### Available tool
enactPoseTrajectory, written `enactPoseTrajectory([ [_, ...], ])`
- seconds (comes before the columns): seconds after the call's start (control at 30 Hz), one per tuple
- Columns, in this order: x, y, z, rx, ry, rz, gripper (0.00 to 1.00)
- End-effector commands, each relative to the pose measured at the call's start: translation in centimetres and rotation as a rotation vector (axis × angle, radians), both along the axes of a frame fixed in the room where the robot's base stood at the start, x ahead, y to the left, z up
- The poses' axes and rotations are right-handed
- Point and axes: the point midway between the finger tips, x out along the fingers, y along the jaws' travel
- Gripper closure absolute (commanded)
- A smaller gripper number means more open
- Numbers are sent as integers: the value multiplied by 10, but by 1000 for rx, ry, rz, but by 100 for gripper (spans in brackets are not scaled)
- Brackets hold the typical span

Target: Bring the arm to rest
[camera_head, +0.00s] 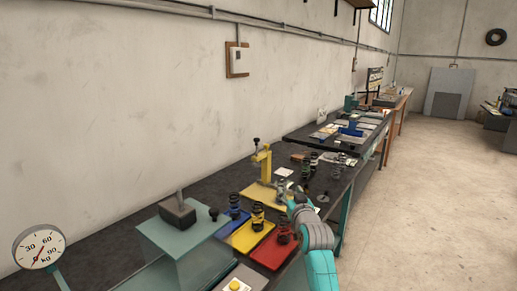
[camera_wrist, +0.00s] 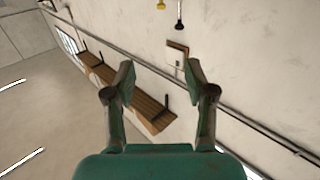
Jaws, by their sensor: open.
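My gripper (camera_wrist: 160,85) is open and empty in the wrist view, its two dark fingers spread apart in front of the wall. In the head view my teal and grey arm rises at the lower middle, at the right edge of the bench (camera_head: 110,240), beside the coloured trays. The gripper's fingers are too small to make out there. The blue tray (camera_head: 228,228), yellow tray (camera_head: 243,238) and red tray (camera_head: 268,257) each have a dark spring on them. A yellow press-like stand (camera_head: 262,172) is behind them.
A round dial scale (camera_head: 39,247) stands at the front left. A block with a peg (camera_head: 178,211) sits on a glassy stand. A second bench (camera_head: 345,133) is farther back. In the wrist view a wooden shelf (camera_wrist: 130,95) is on the wall. The floor (camera_head: 420,220) at right is clear.

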Motion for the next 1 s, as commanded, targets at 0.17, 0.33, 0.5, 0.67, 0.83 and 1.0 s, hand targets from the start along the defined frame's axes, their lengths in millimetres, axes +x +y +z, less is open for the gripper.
enactPoseTrajectory([
  [0.17,-12,-4,-23,1,8,-6,45],
  [0.33,-30,-8,-52,1,16,-13,45],
  [0.5,-56,-13,-88,3,29,-23,45],
  [0.67,-98,-21,-140,4,49,-37,45],
  [0.83,-155,-30,-193,2,68,-53,45],
  [1.0,-216,-39,-235,3,89,-68,45],
])
